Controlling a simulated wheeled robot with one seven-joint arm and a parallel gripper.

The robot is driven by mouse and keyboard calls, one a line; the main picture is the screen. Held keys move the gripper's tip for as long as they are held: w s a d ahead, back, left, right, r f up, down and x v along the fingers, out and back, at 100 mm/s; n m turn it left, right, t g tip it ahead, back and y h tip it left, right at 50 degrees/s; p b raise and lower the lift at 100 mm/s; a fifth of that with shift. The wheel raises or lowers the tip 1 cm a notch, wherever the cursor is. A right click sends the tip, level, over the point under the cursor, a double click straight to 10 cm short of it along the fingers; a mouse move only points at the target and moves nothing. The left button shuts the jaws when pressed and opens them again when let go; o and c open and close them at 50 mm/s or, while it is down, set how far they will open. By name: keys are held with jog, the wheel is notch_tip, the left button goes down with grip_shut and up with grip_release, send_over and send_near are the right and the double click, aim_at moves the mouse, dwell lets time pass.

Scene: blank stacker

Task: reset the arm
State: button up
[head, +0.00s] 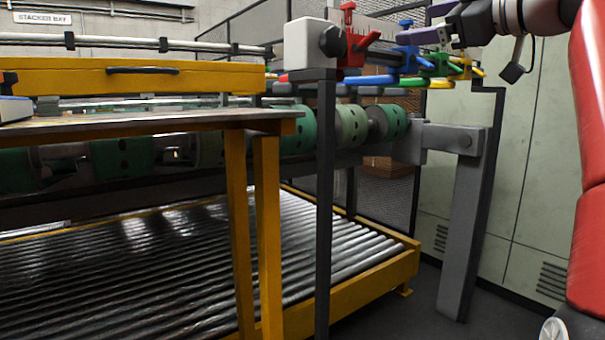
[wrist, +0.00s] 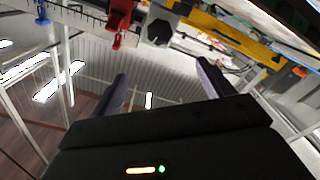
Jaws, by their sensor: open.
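My gripper (head: 424,36) is at the upper right of the head view, at the end of my red and grey arm. Its pale purple fingers point left, close to the blue stop (head: 405,56) on the rail; I cannot tell whether they touch it. In the wrist view my gripper (wrist: 160,78) shows two fingers spread well apart, with nothing held between them. The red stop (wrist: 118,22) and a black knob (wrist: 158,26) lie beyond the fingers there.
A white block (head: 306,44) on a dark post stands left of the red stop. Green (head: 438,66) and yellow (head: 462,66) stops sit farther along. A yellow-legged table (head: 180,124) stands at left, above a roller conveyor (head: 330,240). A grey upright (head: 468,230) stands at right.

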jog(key=s+a+f+m+g+h+p, duration=0.1)
jog(key=s+a+f+m+g+h, duration=0.3)
jog(key=f, duration=0.6)
jog(key=w+a+f+m+h+p, duration=0.1)
jog(key=a+f+m+h, duration=0.15)
jog(key=f+m, duration=0.45)
jog(key=s+d+f+m+g+h, duration=0.1)
jog(key=s+f, duration=0.5)
jog(key=f, duration=0.5)
jog(key=s+d+f+m+g+h+p, duration=0.1)
jog(key=s+f+g, duration=0.1)
jog(key=s+f, duration=0.5)
jog(key=s+f+m+g+h+p, duration=0.1)
jog(key=s+f, duration=0.6)
jog(key=f, duration=0.8)
jog(key=shift+s+d+f+g+h, duration=0.2)
jog(key=shift+d+f+g+h, duration=0.2)
jog(key=shift+g+h, duration=0.15)
jog(key=shift+c, duration=0.3)
